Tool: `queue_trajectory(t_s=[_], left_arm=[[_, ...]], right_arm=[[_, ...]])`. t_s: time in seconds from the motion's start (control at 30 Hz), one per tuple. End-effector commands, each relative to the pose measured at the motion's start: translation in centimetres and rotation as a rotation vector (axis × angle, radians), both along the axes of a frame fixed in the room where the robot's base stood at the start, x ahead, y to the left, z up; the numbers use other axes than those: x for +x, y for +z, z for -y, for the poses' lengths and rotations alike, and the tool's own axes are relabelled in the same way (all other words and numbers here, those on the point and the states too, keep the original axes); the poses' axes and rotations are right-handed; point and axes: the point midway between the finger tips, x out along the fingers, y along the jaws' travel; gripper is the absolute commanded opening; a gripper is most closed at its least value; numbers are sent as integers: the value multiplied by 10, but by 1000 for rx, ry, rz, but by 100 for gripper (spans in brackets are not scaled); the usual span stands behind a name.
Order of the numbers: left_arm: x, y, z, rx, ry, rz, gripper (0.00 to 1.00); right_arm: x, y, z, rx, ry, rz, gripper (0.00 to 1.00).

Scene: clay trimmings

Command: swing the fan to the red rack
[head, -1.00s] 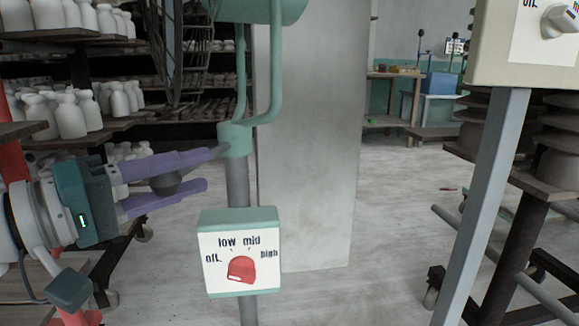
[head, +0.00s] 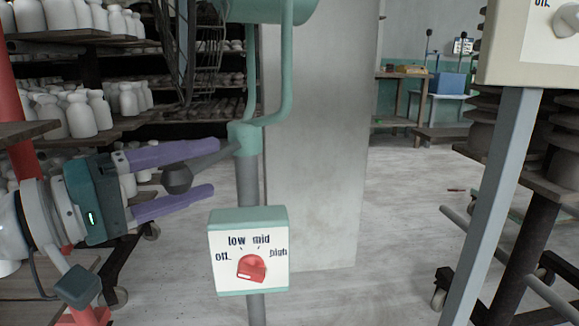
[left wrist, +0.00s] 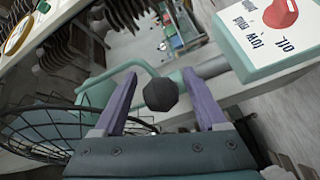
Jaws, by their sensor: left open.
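The fan's green yoke and post (head: 246,139) stand in the middle of the head view, with its wire cage (head: 178,50) at the upper left. A rod with a dark ball handle (head: 177,179) sticks out leftward from the post. My left gripper (head: 213,169) is open, its purple fingers on either side of the ball. The left wrist view also shows the ball (left wrist: 160,95) between the fingers, apparently free of both. A red upright (head: 22,150), apparently of the red rack, shows at the left edge; most of it is out of view. My right gripper is not in view.
The fan's control box (head: 249,222) with a red knob (head: 252,268) is on the pole below the gripper. A pale pillar (head: 325,150) stands behind. White bottles (head: 75,115) fill shelves at left. A grey post with a cream box (head: 530,60) stands at right. Open floor lies between.

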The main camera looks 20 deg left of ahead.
Motion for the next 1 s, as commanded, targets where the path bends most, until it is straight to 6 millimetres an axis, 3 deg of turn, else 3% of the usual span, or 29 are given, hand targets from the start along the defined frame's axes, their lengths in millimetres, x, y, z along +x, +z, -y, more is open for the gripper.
queue_trajectory(t_s=[0.17, 0.7, 1.0], left_arm=[[-11, 0, -5, 2, 1, -7, 74], [-84, 2, -37, 1, 1, -2, 74], [-91, 0, -40, 1, 0, 3, 74]], right_arm=[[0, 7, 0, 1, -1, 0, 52], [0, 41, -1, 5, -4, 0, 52], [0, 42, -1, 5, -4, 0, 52]])
